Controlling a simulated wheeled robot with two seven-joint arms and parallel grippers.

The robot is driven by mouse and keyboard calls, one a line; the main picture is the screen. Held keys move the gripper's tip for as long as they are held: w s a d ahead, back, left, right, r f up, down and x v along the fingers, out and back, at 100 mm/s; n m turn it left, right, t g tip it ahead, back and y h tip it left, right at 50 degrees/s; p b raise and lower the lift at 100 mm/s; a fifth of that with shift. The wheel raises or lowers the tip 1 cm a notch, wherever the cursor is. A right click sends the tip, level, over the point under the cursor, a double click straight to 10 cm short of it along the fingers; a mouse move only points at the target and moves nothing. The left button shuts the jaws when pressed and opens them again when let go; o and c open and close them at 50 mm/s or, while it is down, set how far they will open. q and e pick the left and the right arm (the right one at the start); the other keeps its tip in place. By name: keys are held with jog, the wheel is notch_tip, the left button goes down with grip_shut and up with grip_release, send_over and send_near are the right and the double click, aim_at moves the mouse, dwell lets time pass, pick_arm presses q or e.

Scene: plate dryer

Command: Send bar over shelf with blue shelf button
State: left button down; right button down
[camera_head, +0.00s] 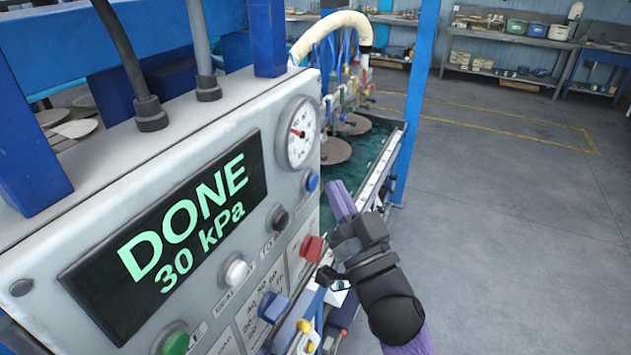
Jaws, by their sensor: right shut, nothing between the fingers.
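A grey control box (216,155) with a lit display (165,240) reading "DONE 30 kPa" fills the left. A round blue button (312,182) sits below its gauge (298,133). A blue block-shaped control (273,306) projects lower down, near a red one (312,248). I cannot tell from the labels which blue control is the shelf button. My right gripper (341,196) is shut and empty, its fingertips just right of the round blue button and apparently apart from it. Behind the box, a row of coloured fittings (355,95), perhaps on the bar, hangs above brown discs (336,151). My left gripper is out of view.
Open grey floor (510,190) lies right, with shelves (505,55) at the back.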

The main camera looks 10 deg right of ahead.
jog(key=shift+a, duration=0.1)
jog(key=shift+w+a, duration=0.25)
